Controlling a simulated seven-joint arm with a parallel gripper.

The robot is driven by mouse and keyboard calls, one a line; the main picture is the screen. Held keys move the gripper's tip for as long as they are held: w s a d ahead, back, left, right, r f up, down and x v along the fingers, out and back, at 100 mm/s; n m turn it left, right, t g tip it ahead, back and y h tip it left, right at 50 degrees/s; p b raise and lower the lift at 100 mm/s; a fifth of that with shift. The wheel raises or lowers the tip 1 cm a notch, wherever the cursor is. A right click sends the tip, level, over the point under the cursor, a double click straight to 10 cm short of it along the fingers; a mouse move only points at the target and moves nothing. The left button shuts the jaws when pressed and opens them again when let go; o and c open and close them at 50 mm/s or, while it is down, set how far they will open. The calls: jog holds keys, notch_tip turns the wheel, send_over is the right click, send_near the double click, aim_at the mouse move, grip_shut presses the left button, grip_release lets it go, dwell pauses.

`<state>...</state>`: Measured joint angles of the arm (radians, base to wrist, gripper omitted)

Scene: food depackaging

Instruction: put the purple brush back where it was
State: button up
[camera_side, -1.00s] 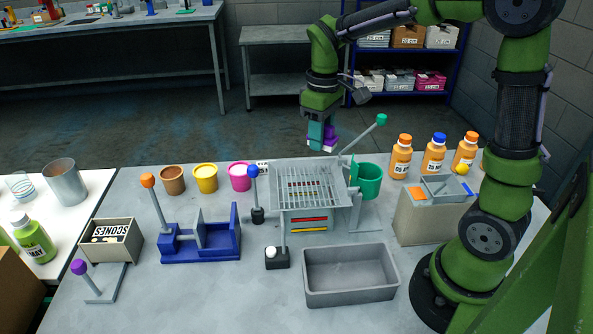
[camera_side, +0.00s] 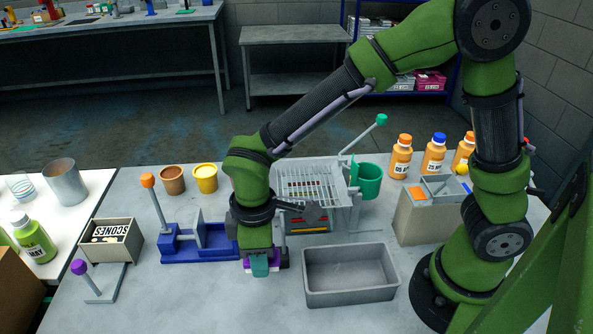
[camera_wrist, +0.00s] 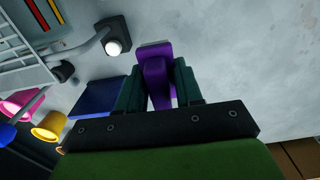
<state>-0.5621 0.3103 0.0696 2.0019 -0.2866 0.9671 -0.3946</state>
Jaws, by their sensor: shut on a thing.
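My gripper (camera_side: 260,262) is shut on the purple brush (camera_side: 248,264) and holds it near the front of the blue fixture, left of the grey bin. In the wrist view the purple brush (camera_wrist: 154,62) sits between the two dark green fingers of my gripper (camera_wrist: 158,88), with grey tabletop behind it. Its height above the table is hard to judge. The fingers and wrist hide part of the brush in the side view.
A black block with a white ball (camera_wrist: 114,47) is close by in the wrist view. The blue fixture (camera_side: 200,250), grey bin (camera_side: 350,297) and wire rack (camera_side: 325,180) surround my gripper. A purple-knobbed bracket (camera_side: 92,287) stands front left. Bare table lies between bracket and bin.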

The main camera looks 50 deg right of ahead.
aim_at(265, 290)
notch_tip(265, 290, down, 8)
jog(key=shift+f, duration=0.1)
dwell(0.4)
jog(key=o, duration=1.1)
notch_tip(265, 290, up, 12)
jog(key=shift+f, duration=0.2)
jog(key=s+d+r+m+t+y, duration=0.1)
jog(key=s+d+r+m+t, duration=0.2)
jog(key=d+r+m, duration=0.3)
jog(key=s+d+r+m+t+y, duration=0.1)
jog(key=s+d+r+m+t, duration=0.2)
jog(key=d, duration=0.9)
notch_tip(265, 290, up, 4)
jog(key=m+t, duration=0.1)
jog(key=m, duration=0.3)
jog(key=shift+s+d+f, duration=0.15)
jog(key=shift+s+f, duration=0.05)
jog(key=shift+s, duration=0.05)
